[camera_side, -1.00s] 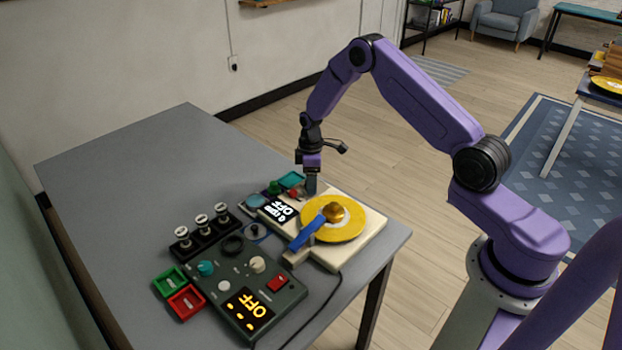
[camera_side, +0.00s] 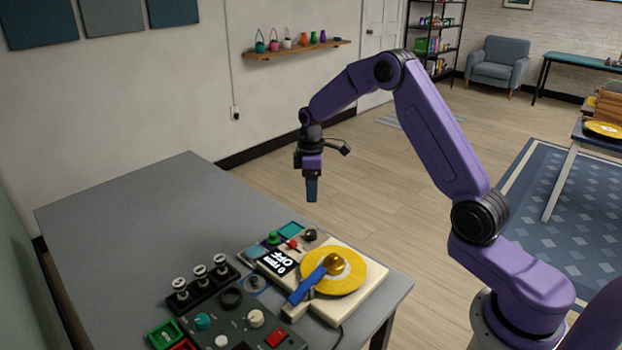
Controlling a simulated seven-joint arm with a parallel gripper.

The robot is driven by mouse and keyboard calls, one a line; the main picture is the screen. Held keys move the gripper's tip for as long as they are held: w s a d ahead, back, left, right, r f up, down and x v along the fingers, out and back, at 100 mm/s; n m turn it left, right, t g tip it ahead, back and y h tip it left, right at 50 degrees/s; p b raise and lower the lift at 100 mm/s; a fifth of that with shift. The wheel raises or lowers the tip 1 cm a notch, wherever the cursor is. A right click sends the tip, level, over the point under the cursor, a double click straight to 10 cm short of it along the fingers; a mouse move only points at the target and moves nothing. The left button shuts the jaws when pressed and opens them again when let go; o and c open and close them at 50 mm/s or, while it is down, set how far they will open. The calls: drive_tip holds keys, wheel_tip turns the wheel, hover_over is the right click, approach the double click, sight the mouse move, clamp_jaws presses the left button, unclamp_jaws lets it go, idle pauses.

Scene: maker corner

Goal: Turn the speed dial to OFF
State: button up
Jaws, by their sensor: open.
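The cream turntable unit (camera_side: 367,294) has a yellow platter (camera_side: 349,281) with a gold knob-like centre (camera_side: 334,263) and a blue arm (camera_side: 307,285) across its edge. Its small black display (camera_side: 279,262) shows white text that includes OFF. A dark round knob (camera_side: 310,235) stands at its far corner; it looks like the speed dial, but its markings are too small to read. My gripper (camera_side: 311,198) points down above and beyond that knob, clear of it. It holds nothing; the gap between its fingers is hard to see from this side.
A green button (camera_side: 274,238), a red button (camera_side: 292,244) and a teal pad (camera_side: 290,230) sit near the knob. A dark control box (camera_side: 240,327) with more knobs is at the front, beside a black rack (camera_side: 206,292). The grey table's (camera_side: 150,215) far left is clear.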

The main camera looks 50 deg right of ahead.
drive_tip(key=shift+r, duration=1.25)
drive_tip(key=s+a+r+n, duration=0.1)
drive_tip(key=s+a+r, duration=0.2)
drive_tip(key=s+a, duration=0.55)
drive_tip(key=s+a+r+n, duration=0.1)
drive_tip(key=s+a+r, duration=0.3)
drive_tip(key=s+a, duration=0.4)
drive_tip(key=s+d+n, duration=0.1)
drive_tip(key=s+d, duration=0.2)
drive_tip(key=s, duration=2)
